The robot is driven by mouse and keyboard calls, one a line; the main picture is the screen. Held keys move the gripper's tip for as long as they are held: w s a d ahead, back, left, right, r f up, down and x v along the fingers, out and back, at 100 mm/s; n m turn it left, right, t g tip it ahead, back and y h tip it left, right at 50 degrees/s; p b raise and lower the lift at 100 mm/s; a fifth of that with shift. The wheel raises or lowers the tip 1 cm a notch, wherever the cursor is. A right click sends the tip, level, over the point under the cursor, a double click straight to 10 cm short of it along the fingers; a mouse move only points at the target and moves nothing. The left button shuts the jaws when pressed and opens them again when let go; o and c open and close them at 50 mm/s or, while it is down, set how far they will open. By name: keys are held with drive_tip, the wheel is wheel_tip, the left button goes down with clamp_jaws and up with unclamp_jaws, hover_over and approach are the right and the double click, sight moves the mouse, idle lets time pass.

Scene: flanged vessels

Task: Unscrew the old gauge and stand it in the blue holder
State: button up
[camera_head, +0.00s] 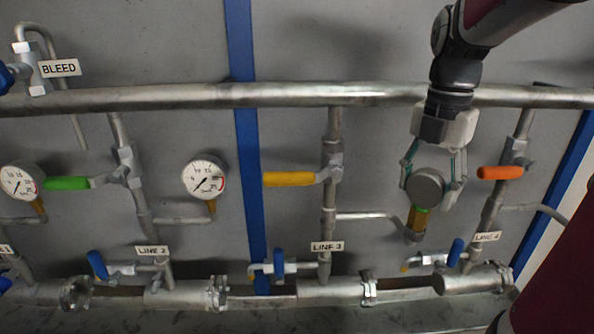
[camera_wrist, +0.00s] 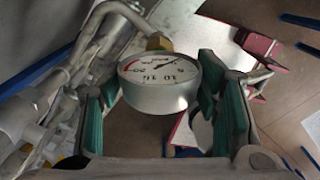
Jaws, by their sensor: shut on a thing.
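The gauge (camera_head: 425,186) between my fingers shows as a grey disc in the head view, above a brass fitting (camera_head: 417,219) with a green band at its top. The fitting meets the end of a short side pipe from the line 3 riser; whether its thread is loose cannot be told. My gripper (camera_head: 432,184) comes from above and is shut on the gauge, a finger on each side. In the wrist view the gauge (camera_wrist: 160,83) shows its white dial between the green finger pads, with the brass fitting (camera_wrist: 157,42) behind it. I cannot make out the blue holder.
Two other gauges (camera_head: 205,178) (camera_head: 20,182) stand to the left. A yellow handle (camera_head: 290,179) is left of my gripper and an orange handle (camera_head: 500,173) is close on its right. A horizontal pipe (camera_head: 200,96) runs behind my wrist. Blue-handled valves (camera_head: 456,252) sit below.

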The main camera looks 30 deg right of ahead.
drive_tip(key=o, duration=1.3)
drive_tip(key=shift+o, duration=0.2)
wheel_tip(320, 180, up, 12)
drive_tip(key=shift+r, duration=0.1)
